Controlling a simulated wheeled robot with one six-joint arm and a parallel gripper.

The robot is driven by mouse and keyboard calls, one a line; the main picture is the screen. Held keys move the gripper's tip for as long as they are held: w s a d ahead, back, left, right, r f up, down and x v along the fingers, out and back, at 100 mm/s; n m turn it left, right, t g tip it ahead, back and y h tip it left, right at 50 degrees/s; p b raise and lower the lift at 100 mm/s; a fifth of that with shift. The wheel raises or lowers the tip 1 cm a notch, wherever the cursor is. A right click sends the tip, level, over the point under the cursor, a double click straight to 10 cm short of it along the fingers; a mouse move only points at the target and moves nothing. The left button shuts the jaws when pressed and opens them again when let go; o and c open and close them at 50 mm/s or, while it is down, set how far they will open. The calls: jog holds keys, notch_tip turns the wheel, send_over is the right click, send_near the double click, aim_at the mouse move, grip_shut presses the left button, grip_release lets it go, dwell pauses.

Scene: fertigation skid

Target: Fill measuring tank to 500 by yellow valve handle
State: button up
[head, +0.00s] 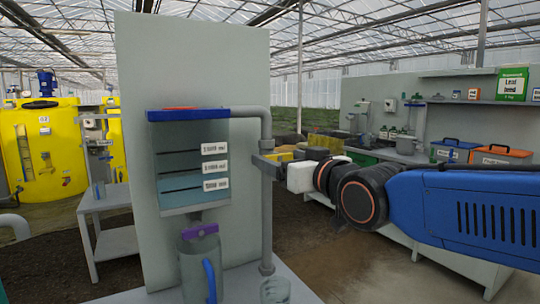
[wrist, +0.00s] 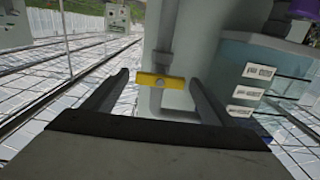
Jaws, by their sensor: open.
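The clear measuring tank (head: 178,165) is fixed to a grey panel in the head view, with three dark lines and white labels. Its lower part looks bluer, but I cannot tell the exact liquid level. The tank also shows at right in the wrist view (wrist: 285,62), upside down. The yellow valve handle (wrist: 172,82) lies crosswise on the grey pipe (wrist: 166,38). My gripper (wrist: 157,92) is open, one finger near each end of the handle, with gaps visible. In the head view my gripper (head: 268,162) is beside the pipe (head: 267,215), right of the tank.
A clear jug with a blue handle (head: 210,280) stands below the tank under a purple valve handle (head: 201,231). Yellow tanks (head: 60,150) are at left; a bench with orange (head: 500,155) and blue boxes is at right.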

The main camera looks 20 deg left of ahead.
aim_at(270, 154)
jog(key=shift+x, duration=2.85)
jog(key=c, duration=1.1)
